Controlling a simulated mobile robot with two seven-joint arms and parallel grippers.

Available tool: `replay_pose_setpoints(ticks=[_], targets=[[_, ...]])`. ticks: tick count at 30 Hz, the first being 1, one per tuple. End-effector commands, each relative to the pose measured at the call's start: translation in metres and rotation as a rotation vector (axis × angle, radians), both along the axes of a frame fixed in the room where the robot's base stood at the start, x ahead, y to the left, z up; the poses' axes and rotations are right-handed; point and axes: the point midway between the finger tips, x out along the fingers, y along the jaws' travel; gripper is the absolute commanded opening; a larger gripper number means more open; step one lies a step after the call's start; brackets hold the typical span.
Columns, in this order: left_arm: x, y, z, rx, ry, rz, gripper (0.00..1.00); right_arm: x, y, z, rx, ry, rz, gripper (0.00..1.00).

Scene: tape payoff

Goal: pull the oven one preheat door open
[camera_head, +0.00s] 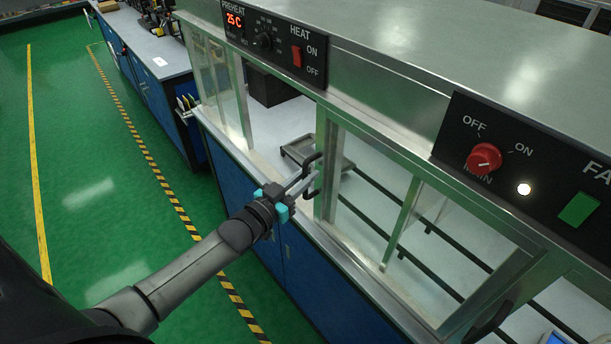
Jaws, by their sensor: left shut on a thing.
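The preheat door of oven one is a glass pane in a metal frame (328,165), under the PREHEAT panel (262,38). A black bar handle (319,195) stands on its left frame edge. My left gripper (311,181) is shut on this handle, its arm reaching in from the lower left. To the left of the door is an open gap into the oven, where a grey tray (296,149) shows on the pale floor inside. The fingertips partly cover the handle. My right gripper is not in view.
Another glass pane (220,85) stands left of the gap. More framed glass (405,220) and a second black handle (490,322) are at right. Blue cabinets (318,285) run below the ledge. The green floor (85,150) at left is clear.

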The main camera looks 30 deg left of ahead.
Motion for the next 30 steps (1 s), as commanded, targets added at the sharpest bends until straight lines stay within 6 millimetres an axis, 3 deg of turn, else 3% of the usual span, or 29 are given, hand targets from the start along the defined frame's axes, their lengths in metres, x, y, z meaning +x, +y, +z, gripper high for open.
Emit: replay_pose_setpoints(ticks=[8, 9, 16, 25, 30], targets=[[-0.002, -0.005, -0.001, -0.004, -0.001, -0.010, 0.00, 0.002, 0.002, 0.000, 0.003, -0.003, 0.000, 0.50], [-0.002, -0.006, -0.001, -0.004, -0.001, -0.010, 0.22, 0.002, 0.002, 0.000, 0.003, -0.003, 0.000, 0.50], [-0.001, -0.004, -0.001, -0.004, 0.000, -0.007, 0.47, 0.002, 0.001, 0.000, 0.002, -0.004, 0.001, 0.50], [-0.003, -0.003, -0.001, -0.003, 0.001, -0.005, 0.47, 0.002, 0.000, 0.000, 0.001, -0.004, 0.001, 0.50], [-0.016, 0.000, -0.002, -0.003, 0.003, -0.006, 0.47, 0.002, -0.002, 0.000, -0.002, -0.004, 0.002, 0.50]])
